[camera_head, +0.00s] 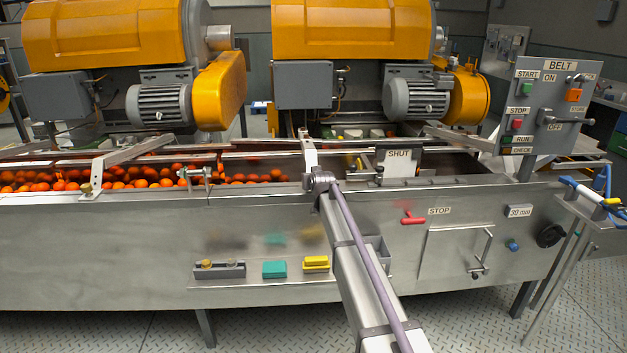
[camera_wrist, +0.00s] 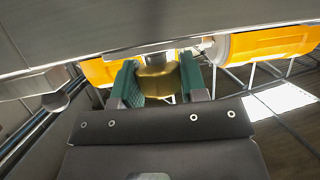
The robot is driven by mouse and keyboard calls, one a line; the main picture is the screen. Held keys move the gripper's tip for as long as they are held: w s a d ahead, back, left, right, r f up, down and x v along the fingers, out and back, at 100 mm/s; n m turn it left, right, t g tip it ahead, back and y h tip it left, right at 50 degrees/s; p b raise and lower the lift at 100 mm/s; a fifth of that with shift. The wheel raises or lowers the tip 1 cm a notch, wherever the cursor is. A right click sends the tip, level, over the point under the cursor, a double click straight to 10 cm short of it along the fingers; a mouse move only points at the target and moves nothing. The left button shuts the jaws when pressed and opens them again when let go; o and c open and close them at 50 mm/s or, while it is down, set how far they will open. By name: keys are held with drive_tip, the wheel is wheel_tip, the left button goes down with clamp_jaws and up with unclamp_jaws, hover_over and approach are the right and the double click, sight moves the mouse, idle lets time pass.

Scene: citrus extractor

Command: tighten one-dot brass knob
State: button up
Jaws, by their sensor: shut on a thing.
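In the wrist view, a brass knob (camera_wrist: 157,84) sits between the two green-padded fingers of my gripper (camera_wrist: 160,76). The fingers are shut on its sides, and the knob is up against a grey metal part above it. No dot mark can be made out on it. In the head view, my arm reaches up to the front rim of the trough, by the lower end of a metal crossbar (camera_head: 308,149). There my wrist hides the fingers and the held knob. Another brass knob (camera_head: 85,188) shows at the left crossbar's lower end.
Oranges (camera_head: 140,180) fill the left part of the trough. A ledge on the front panel holds a small tray (camera_head: 220,271) with brass pieces, a green block (camera_head: 275,269) and a yellow block (camera_head: 316,263). A red lever (camera_head: 412,219) and a SHUT plate (camera_head: 398,164) are to the right.

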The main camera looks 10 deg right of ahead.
drive_tip(key=shift+m+h, duration=0.6)
drive_tip(key=shift+h, duration=0.1)
drive_tip(key=o, duration=0.9)
drive_tip(key=p+v, duration=0.4)
drive_tip(key=v, duration=0.6)
drive_tip(key=shift+s+r, duration=0.2)
drive_tip(key=shift+s, duration=0.15)
